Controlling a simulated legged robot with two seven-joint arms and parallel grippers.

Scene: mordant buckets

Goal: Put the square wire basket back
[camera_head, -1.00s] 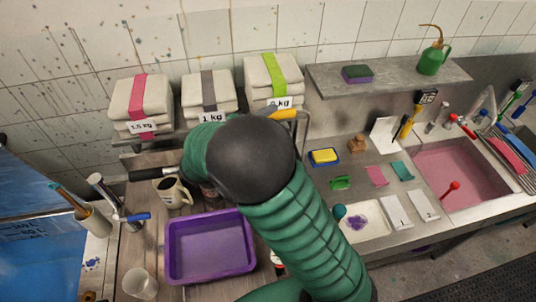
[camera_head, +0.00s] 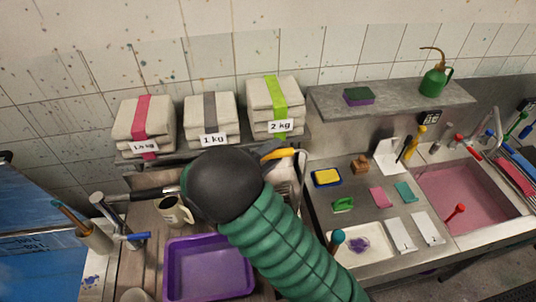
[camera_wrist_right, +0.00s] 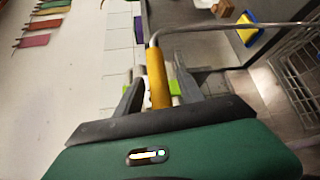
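The square wire basket (camera_wrist_right: 290,72) shows at the right of the wrist view as a grey wire grid, cut off by the frame edge. Its orange-yellow handle (camera_wrist_right: 156,75) joins a bent metal rod. My right gripper (camera_wrist_right: 158,88) has its dark fingers on both sides of this handle and appears shut on it. In the head view the handle (camera_head: 281,153) shows just right of my black arm joint, below the 2 kg bags. My right arm hides most of the basket and gripper there. My left gripper is not in view.
Stacked weight bags (camera_head: 210,120) stand on a rear shelf. A purple tub (camera_head: 208,268) and a mug (camera_head: 173,210) are left of my arm. To the right are a yellow sponge dish (camera_head: 327,178), a white tray (camera_head: 375,245) and a pink sink (camera_head: 465,195). A grey shelf (camera_head: 410,98) projects above.

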